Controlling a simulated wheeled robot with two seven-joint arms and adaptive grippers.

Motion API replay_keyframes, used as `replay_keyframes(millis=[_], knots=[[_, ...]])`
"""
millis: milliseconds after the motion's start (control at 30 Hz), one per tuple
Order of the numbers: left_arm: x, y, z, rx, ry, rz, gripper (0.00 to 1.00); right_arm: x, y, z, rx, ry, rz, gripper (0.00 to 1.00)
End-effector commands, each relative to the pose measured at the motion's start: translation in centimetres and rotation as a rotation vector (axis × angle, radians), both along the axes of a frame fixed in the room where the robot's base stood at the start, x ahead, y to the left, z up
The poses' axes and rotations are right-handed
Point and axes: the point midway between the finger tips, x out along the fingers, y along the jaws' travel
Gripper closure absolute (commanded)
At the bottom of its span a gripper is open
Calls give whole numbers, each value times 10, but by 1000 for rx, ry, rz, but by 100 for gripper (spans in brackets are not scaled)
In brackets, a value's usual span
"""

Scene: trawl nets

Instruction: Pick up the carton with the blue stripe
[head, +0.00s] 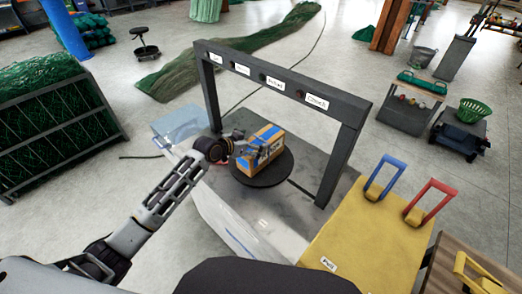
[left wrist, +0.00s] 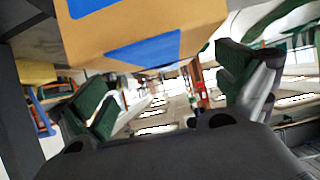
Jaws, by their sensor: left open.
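The cardboard carton with the blue stripe (head: 264,144) stands on a round dark turntable (head: 263,175) under a dark frame. My left gripper (head: 238,142) is at the carton's left side in the head view, with its fingers close to it. In the left wrist view the carton (left wrist: 200,22) fills the upper middle, and its blue stripe shows on two faces. The open fingers of the left gripper (left wrist: 165,105) stand wide apart with green pads, below the carton in that picture. I cannot tell whether a finger touches the carton. My right gripper is not in view.
The dark frame (head: 283,77) with labelled crossbar arches over the turntable. A clear bin (head: 181,124) sits at the table's left corner. A yellow board (head: 367,235) with blue (head: 385,178) and red (head: 430,203) handles is at the right. The grey tabletop around the turntable is mostly bare.

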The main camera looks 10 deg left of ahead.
Motion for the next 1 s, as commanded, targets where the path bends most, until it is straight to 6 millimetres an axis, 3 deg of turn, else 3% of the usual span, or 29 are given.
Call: replay_keyframes(millis=[533,1000], knots=[[32,-16,-19,-2,0,2,0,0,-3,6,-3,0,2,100],[35,-18,-22,-1,0,0,0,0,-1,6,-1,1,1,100]])
